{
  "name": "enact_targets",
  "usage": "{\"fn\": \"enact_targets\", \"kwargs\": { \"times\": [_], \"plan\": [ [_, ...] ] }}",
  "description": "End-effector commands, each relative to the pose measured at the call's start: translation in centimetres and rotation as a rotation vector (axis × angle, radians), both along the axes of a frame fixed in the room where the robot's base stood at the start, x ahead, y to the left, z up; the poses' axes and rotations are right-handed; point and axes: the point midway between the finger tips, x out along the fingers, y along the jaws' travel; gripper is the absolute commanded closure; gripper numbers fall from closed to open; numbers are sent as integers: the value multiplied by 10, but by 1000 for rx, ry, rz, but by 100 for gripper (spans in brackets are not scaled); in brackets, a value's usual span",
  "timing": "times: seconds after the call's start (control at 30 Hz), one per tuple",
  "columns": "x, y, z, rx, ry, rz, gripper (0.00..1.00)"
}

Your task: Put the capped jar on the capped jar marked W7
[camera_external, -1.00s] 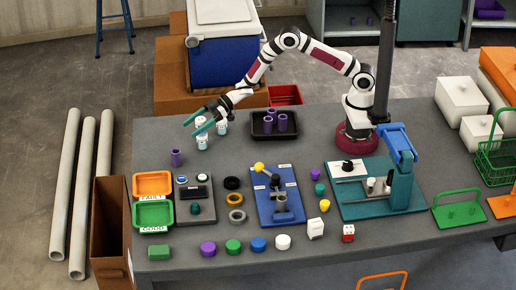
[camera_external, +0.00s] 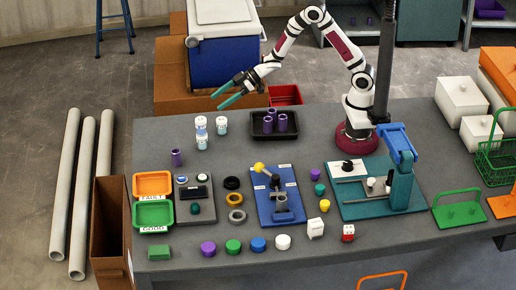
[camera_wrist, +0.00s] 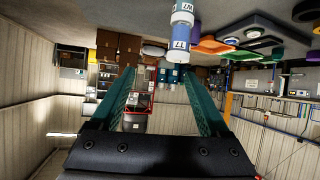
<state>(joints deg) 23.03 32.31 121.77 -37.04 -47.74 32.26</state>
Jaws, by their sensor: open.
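In the external view a capped jar (camera_external: 201,123) with a white lid and blue band appears to stand upright on another capped jar (camera_external: 202,144). The wrist view shows them as one column, with a marked jar (camera_wrist: 180,35) at its free end and a labelled jar (camera_wrist: 184,7) beyond it, cut by the frame edge. The labels are too small to read surely. A third capped jar (camera_external: 221,125) stands just right of the column. My gripper (camera_external: 217,101) is open and empty, above and behind the jars. Its green fingers (camera_wrist: 160,75) show nothing held between them.
A black tray (camera_external: 256,133) with purple cylinders stands right of the jars. A lone purple cylinder (camera_external: 176,158) stands at their front left. Orange (camera_external: 153,184) and green (camera_external: 153,214) bins and a blue lever fixture (camera_external: 262,210) lie nearer.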

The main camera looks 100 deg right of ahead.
Motion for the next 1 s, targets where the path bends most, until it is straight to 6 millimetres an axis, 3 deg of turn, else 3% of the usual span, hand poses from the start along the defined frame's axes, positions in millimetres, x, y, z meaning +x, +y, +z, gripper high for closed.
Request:
{"fn": "enact_targets", "kwargs": {
  "times": [0.07,0.17,0.27,0.33,0.4,0.5,0.63,1.0],
  "plan": [
    [-23,-11,30,-59,118,-178,21],
    [-99,-10,51,-53,357,-417,21],
    [-196,22,59,38,625,-564,21],
    [-260,55,61,123,802,-602,21],
    [-311,85,63,199,949,-605,21],
    [-355,115,68,274,1083,-589,21],
    [-373,126,70,303,1142,-582,21],
    [-372,125,70,303,1139,-585,21]
  ]
}}
